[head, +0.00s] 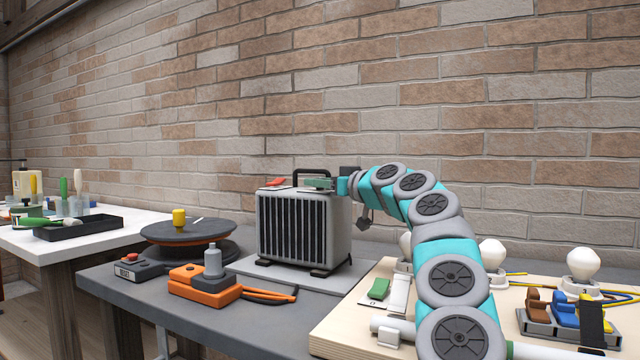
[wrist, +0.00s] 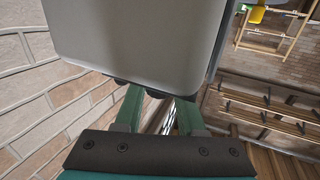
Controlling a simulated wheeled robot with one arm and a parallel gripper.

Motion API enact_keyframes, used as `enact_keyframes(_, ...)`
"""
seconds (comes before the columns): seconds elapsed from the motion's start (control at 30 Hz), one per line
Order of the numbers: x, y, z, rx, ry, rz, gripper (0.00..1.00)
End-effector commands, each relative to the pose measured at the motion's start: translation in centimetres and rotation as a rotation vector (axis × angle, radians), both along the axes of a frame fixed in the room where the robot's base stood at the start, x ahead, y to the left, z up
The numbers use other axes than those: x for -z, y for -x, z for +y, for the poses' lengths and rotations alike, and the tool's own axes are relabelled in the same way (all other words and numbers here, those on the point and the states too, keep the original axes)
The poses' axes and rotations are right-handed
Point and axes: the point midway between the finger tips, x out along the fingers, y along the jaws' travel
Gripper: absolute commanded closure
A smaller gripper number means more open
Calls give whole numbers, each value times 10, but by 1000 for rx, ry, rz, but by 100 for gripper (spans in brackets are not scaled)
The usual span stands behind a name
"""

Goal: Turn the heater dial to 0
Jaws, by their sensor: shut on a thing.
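The heater (head: 303,228) is a grey box with a black front grille and a black top handle (head: 311,171). It stands upright on a grey board on the dark bench. My gripper (head: 322,184) is at the heater's top right, reaching in from the right. In the wrist view the heater's grey casing (wrist: 140,40) fills the upper middle, and my gripper (wrist: 158,102) has its two green fingers at the casing's edge. The fingers are shut on the heater dial, which is mostly hidden between them. I cannot read the dial's setting. A red piece (head: 275,182) shows on the heater's top left.
An orange tool (head: 205,285), a grey bottle (head: 213,262) and a dark round turntable (head: 188,232) lie left of the heater. A wooden board (head: 340,330) with bulbs (head: 583,265) and switches is at the right. A brick wall (head: 400,100) stands close behind.

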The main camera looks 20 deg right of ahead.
Motion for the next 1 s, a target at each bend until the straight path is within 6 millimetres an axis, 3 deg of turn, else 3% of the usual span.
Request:
enact_keyframes(0.03, 0, 0, 0, 0, 0, 0, 100)
enact_keyframes(0.07, 0, 0, 0, 0, 0, 0, 60)
enact_keyframes(0.3, 0, 0, 0, 0, 0, 0, 33)
enact_keyframes(0.67, 1, 3, -1, 0, -1, 0, 31)
enact_keyframes(1.0, 3, 39, -12, -1, -1, 0, 31)
